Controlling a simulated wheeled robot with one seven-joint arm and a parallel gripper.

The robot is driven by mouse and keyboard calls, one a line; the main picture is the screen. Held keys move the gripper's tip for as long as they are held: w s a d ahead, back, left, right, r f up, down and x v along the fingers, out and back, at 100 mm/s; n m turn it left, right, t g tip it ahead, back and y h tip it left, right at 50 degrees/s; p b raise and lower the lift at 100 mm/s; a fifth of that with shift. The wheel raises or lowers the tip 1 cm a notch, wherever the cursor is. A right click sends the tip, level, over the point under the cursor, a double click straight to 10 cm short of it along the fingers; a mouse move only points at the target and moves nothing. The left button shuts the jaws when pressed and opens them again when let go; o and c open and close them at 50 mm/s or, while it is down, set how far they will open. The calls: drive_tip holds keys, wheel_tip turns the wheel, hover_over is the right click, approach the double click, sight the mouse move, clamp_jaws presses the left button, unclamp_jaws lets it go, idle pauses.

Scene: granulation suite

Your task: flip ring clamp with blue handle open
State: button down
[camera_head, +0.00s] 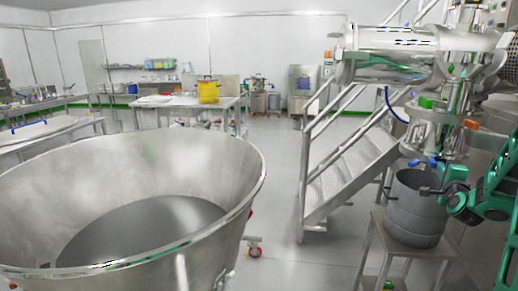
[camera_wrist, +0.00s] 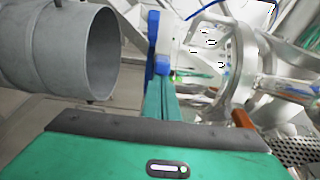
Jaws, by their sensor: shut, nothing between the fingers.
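The blue handle (camera_head: 431,162) of a ring clamp shows low on the steel outlet, just above the grey drum, in the head view. In the wrist view, blue parts (camera_wrist: 152,42) stand just past my fingertips, beside a pale outlet. The ring itself is hard to make out. My gripper (camera_wrist: 161,84) is shut and empty, its green fingers together and pointing at the blue parts. I cannot tell whether they touch. In the head view my green and black arm end comes in from the right, beside the drum.
The open grey drum (camera_head: 415,222) stands on a steel stand, close to my gripper; it also fills the wrist view's left (camera_wrist: 60,45). Another flange has an orange handle (camera_wrist: 243,118). Steel stairs (camera_head: 345,175) stand left of the drum. A large steel bowl (camera_head: 215,165) fills the left foreground.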

drive_tip(key=w+a, duration=0.4)
drive_tip(key=a, duration=0.1)
drive_tip(key=shift+w, duration=0.15)
idle(1.3)
drive_tip(key=shift+a, duration=0.1)
drive_tip(key=s, duration=0.7)
drive_tip(key=shift+a, duration=0.35)
idle(0.4)
